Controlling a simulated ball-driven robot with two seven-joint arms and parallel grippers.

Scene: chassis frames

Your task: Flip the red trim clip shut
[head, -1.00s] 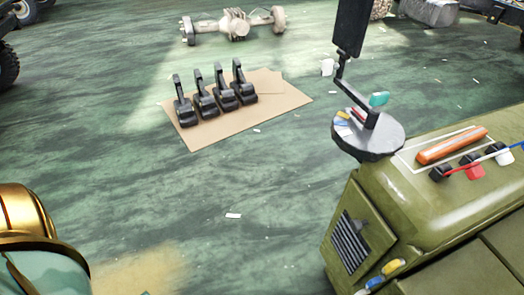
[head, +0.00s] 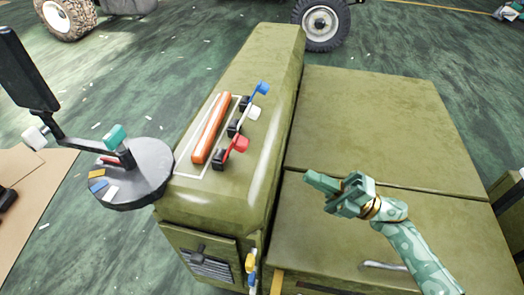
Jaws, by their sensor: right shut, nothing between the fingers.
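The red trim clip (head: 239,144) is on the olive green chassis hood, on the right side of an orange bar (head: 211,128). Its red flap sticks out to the right of a small black base (head: 219,159) and stands open. A white clip (head: 253,113) and a blue clip (head: 262,89) sit behind it in the same row, also with flaps sticking out to the right. My right gripper (head: 322,182) is shut and empty, above the flat green panel to the right of the red clip, well apart from it. My left gripper is out of view.
A round grey tray (head: 150,181) with a black upright arm and coloured pieces stands left of the hood. Brown cardboard (head: 45,185) lies on the floor at left. The flat green panel (head: 370,115) is mostly clear. Wheels (head: 320,25) show at the back.

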